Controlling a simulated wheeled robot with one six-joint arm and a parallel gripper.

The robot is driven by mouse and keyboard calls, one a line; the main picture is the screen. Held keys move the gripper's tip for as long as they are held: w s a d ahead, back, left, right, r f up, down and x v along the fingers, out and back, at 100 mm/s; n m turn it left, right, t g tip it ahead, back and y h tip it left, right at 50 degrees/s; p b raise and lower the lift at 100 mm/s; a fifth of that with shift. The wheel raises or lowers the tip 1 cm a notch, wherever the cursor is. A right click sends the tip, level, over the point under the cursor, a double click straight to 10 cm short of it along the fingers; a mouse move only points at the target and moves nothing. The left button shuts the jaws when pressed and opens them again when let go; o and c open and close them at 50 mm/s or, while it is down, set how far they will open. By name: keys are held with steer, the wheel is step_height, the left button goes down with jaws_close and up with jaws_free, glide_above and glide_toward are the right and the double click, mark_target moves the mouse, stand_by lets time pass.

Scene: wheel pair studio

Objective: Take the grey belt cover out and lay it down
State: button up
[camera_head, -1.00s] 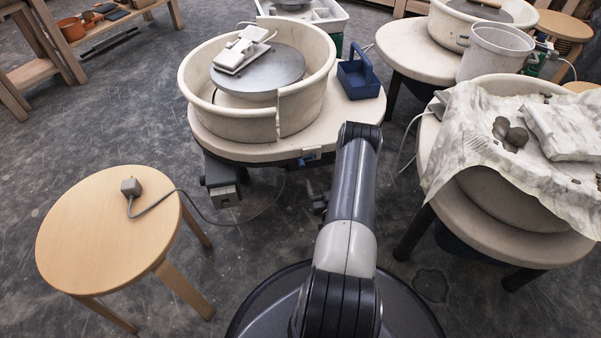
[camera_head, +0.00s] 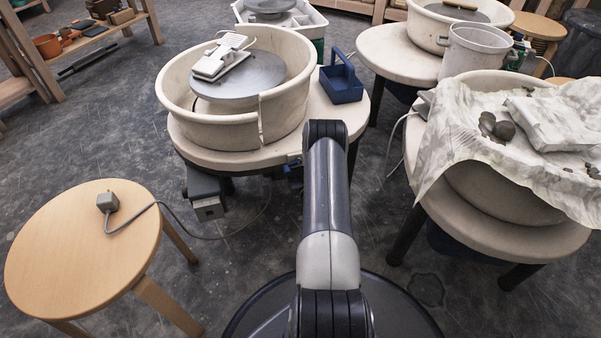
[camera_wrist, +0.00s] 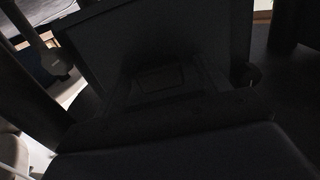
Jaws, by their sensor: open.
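In the head view, a grey box-shaped housing (camera_head: 205,190) hangs under the left edge of the nearest pottery wheel (camera_head: 183,148). I cannot pick out the belt cover for certain in this view. The wrist view is very dark. It shows a dark flat panel (camera_wrist: 150,35) with a small recessed rectangle below it, close in front of my gripper (camera_wrist: 152,72). I cannot tell whether this panel is the belt cover. My gripper appears open, with dark parts to either side and nothing clearly held. In the head view my arm hides the gripper.
A round wooden stool (camera_head: 75,245) stands at left, with a grey plug (camera_head: 107,202) and cable on it. The cable runs towards the wheel. A cloth-draped wheel (camera_head: 478,235) stands at right.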

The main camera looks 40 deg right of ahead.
steer(key=shift+c, duration=0.2)
steer(key=c, duration=1.1)
steer(key=shift+s+a, duration=0.1)
steer(key=shift+s, duration=0.1)
steer(key=shift+v, duration=1.3)
steer(key=shift+s+a, duration=0.2)
steer(key=shift+s, duration=0.3)
